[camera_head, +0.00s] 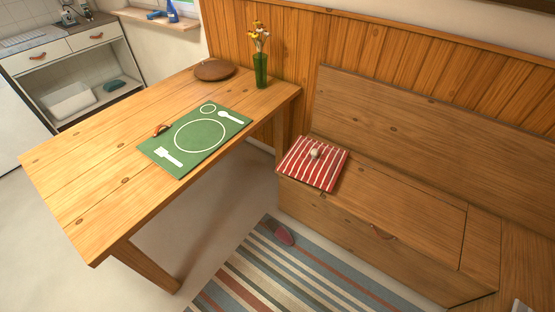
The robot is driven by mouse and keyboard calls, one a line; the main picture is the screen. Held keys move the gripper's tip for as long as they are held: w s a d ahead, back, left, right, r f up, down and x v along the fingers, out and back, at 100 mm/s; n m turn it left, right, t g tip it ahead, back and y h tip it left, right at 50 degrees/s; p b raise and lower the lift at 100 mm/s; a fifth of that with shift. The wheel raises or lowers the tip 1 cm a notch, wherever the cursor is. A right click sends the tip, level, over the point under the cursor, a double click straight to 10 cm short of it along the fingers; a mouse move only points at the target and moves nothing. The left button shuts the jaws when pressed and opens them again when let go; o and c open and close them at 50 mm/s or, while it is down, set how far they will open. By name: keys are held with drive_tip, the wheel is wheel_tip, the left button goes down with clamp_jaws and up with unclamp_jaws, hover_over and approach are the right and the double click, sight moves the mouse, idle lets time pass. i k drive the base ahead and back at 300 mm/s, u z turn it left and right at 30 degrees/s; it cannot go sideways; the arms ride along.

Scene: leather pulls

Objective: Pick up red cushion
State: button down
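A red cushion with white stripes (304,172) lies flat on the left end of the wooden bench seat. A small pale round thing (314,153) sits on top of the cushion, near its middle. The wooden bench (410,205) has a tall backrest and a leather pull (382,232) on its front edge. My gripper is not in view.
A wooden table (95,185) stands left of the bench, with a green placemat (185,155), a brown round object (214,70) and a green vase of flowers (261,72). A striped rug (290,285) with a reddish slipper-like item (279,233) lies before the bench.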

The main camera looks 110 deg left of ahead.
sight(318, 164)
drive_tip(key=u, duration=3.65)
drive_tip(key=k, duration=0.3)
drive_tip(key=z, duration=1.05)
drive_tip(key=i, duration=1.45)
drive_tip(key=u, duration=1.5)
drive_tip(key=i, duration=0.95)
drive_tip(key=u, duration=0.95)
